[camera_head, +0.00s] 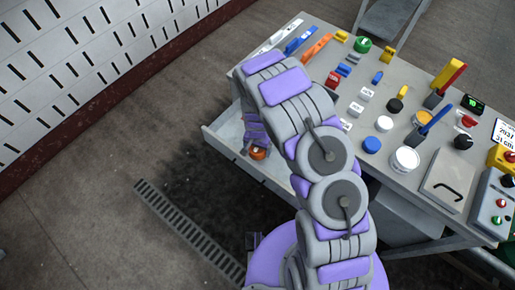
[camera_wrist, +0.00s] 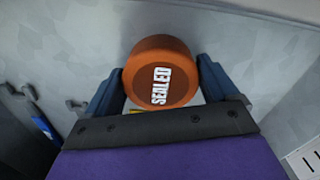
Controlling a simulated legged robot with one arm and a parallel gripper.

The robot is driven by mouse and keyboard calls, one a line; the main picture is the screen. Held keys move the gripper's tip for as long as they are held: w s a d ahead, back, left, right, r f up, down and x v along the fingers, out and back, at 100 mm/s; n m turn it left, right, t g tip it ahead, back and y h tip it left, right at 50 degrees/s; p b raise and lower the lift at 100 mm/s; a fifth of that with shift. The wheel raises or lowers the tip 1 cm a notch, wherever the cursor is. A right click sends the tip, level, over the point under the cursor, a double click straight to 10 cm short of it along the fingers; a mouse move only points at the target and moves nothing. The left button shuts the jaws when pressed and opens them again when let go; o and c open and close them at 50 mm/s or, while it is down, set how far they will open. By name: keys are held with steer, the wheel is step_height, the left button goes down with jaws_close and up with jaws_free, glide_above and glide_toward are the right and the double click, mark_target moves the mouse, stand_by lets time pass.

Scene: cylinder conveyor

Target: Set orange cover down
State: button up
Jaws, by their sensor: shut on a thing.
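The orange cover (camera_wrist: 162,72) is a round cap with white "SEALED" lettering. In the wrist view it sits between the two blue fingers of my gripper (camera_wrist: 160,88), which are shut on it. In the head view the orange cover (camera_head: 258,153) shows just below my gripper (camera_head: 257,142), over a pale grey tray or ledge (camera_head: 222,143) at the table's left side. A pale grey surface lies behind the cover in the wrist view. I cannot tell whether the cover touches it.
The grey table (camera_head: 325,125) holds many coloured items, among them a white jar (camera_head: 404,160), a blue knob (camera_head: 372,145) and a grey plate with a black handle (camera_head: 448,184). A slotted white wall (camera_head: 90,60) stands at the left. A floor grate (camera_head: 190,232) crosses open floor.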

steer(key=shift+d, duration=0.2)
steer(key=o, duration=0.9)
steer(key=shift+d, duration=0.4)
steer(key=shift+c, duration=0.2)
steer(key=shift+a, duration=0.15)
